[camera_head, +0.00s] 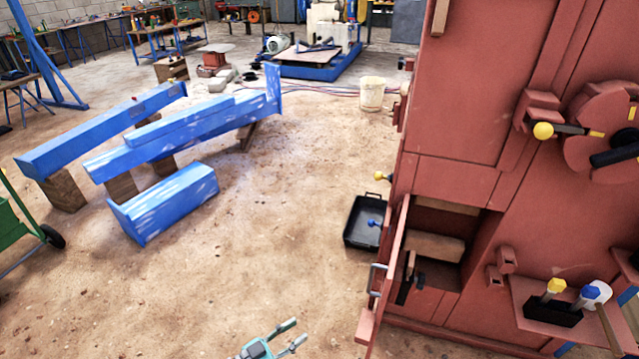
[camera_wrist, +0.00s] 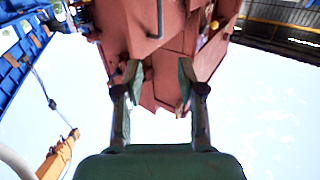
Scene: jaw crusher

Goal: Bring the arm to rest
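My gripper (camera_head: 298,331) shows at the bottom edge of the head view, low in front of the open floor and left of the red jaw crusher (camera_head: 460,110). Its two fingers are spread apart with nothing between them. In the wrist view my gripper (camera_wrist: 160,80) is also open and empty, with its fingers pointing up the picture. The red machine (camera_wrist: 150,30) stands beyond the fingertips there, against a bright sky. Most of my arm is out of the head view.
The crusher's low door (camera_head: 384,275) stands open, near the gripper's right. A black tray (camera_head: 362,223) lies on the floor beside it. Blue beams (camera_head: 165,205) rest at left, some on wooden blocks. A white bucket (camera_head: 371,94) stands behind. The middle floor is clear.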

